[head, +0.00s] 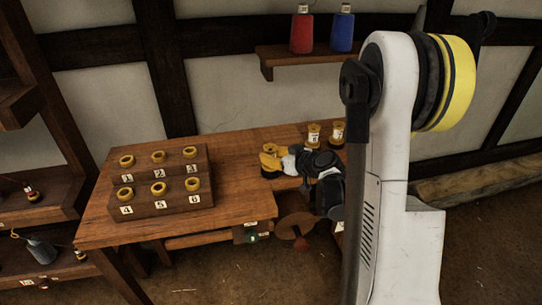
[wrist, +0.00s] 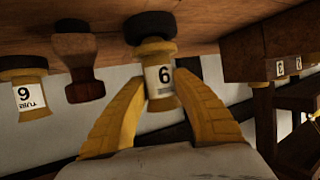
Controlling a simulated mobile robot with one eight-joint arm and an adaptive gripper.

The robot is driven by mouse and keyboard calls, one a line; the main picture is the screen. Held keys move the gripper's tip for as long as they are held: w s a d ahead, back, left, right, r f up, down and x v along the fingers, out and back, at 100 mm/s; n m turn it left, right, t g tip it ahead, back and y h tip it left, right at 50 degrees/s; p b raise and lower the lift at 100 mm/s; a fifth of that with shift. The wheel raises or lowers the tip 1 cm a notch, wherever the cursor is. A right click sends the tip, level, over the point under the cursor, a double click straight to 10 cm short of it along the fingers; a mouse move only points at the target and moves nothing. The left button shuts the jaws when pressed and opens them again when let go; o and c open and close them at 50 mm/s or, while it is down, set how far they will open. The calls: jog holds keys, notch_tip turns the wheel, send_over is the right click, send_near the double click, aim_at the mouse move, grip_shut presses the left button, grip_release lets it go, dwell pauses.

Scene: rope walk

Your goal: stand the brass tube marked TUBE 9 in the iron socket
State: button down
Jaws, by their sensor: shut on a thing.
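My gripper (wrist: 160,110) is shut on a brass tube (wrist: 155,50), one finger on each side; its top also shows in the head view (head: 270,148). The wrist picture is upside down.
A dark red turned object (wrist: 78,65) stands between the two tubes. In the head view a wooden rack (head: 160,208) with several numbered brass rings is at left on the bench (head: 240,185). Two labelled brass tubes (head: 314,134) stand behind my gripper. Shelves are at far left.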

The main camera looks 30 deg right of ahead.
jog(key=shift+f+b, duration=0.5)
jog(key=shift+f, duration=0.05)
dwell(0.4)
jog(key=c, duration=1.4)
grip_release()
jog(key=p+v, duration=0.2)
jog(key=v, duration=0.9)
